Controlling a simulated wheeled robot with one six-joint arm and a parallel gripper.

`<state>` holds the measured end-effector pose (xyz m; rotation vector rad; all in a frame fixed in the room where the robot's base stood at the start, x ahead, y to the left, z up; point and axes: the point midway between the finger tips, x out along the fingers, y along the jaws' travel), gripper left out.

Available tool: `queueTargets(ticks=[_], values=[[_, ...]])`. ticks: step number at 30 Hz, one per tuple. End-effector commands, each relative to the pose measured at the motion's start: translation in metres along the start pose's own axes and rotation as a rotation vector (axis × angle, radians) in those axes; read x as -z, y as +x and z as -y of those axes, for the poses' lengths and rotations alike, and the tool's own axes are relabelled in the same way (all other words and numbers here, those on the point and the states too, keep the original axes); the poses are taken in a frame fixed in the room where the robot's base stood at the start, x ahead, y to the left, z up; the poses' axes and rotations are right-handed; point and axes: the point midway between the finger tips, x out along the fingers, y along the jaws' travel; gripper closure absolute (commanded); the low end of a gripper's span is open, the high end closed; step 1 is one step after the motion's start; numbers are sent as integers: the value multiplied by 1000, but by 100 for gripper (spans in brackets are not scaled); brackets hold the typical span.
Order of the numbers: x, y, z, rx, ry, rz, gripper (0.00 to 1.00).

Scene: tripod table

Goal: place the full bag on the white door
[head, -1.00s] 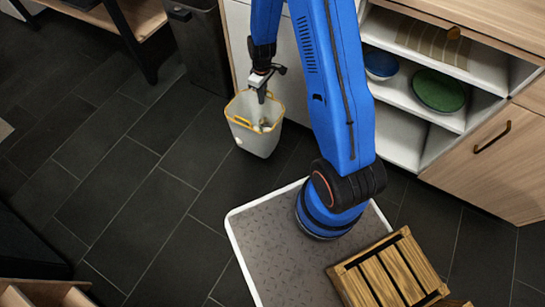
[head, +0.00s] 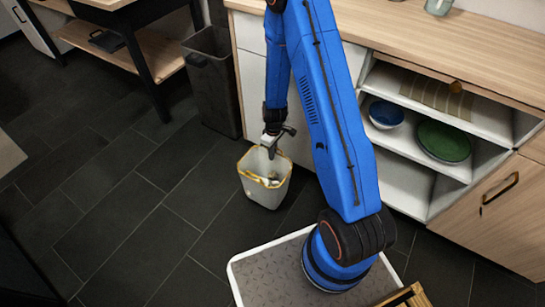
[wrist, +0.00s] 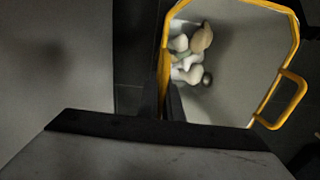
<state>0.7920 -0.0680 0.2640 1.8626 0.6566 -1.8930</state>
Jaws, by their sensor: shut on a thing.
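The full bag (head: 264,182) is a light grey, open-topped container with a yellow rim, in the middle of the head view. Several pale, rounded things (wrist: 190,52) lie inside it. In the wrist view, the bag (wrist: 245,65) is upper right, with a yellow side handle. My gripper (head: 271,153) is shut on the bag's rim, and the bag hangs roughly upright below it; its fingers also show in the wrist view (wrist: 165,103). A white door (head: 252,92) stands upright on the cabinet behind the bag, partly hidden by my arm. I cannot tell the gap between them.
A dark bin (head: 211,80) stands left of the white door. Open shelves (head: 405,165) at right hold a blue bowl (head: 386,114) and a green plate (head: 444,140). A wooden crate (head: 408,297) sits on my base. The dark tiled floor (head: 120,220) at left is clear.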

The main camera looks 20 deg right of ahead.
Motion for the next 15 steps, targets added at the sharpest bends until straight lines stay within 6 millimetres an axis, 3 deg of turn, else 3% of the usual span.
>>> queueTargets(ticks=[6,15], values=[[0,20,-1,1,0,1,100],[0,22,-1,0,0,0,100]])
